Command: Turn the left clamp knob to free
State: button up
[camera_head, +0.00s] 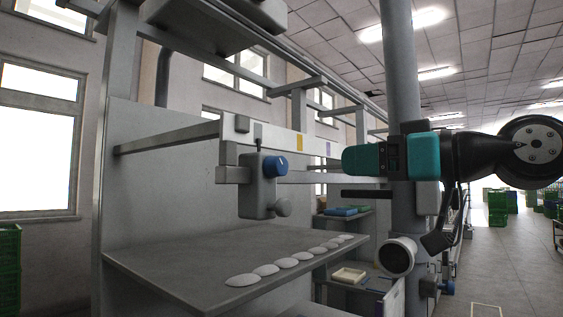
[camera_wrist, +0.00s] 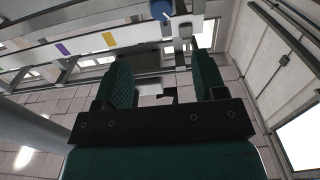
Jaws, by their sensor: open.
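A blue round knob (camera_head: 275,166) with a white mark sits on a grey clamp block (camera_head: 256,190) on the horizontal rail, left of centre in the head view. A smaller grey round knob (camera_head: 283,208) sits low on the same block. The blue knob also shows at the top edge of the wrist view (camera_wrist: 162,8), partly cut off. My gripper (camera_head: 346,160) is right of the blue knob in the head view, apart from it, with its fingers pointing left. In the wrist view its two teal fingers (camera_wrist: 165,60) are open, with nothing held between them.
A grey shelf (camera_head: 170,270) below the block carries several white discs (camera_head: 295,262). A yellow label (camera_head: 299,142) is on the rail. The space between my fingers and the knob looks clear.

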aim_at(283, 167)
jog(key=p+x, duration=0.5)
jog(key=x, duration=0.9)
jog(key=shift+s+r, duration=0.1)
jog(key=shift+w+a+p, duration=0.35)
jog(key=shift+a, duration=0.05)
jog(key=c, duration=0.9)
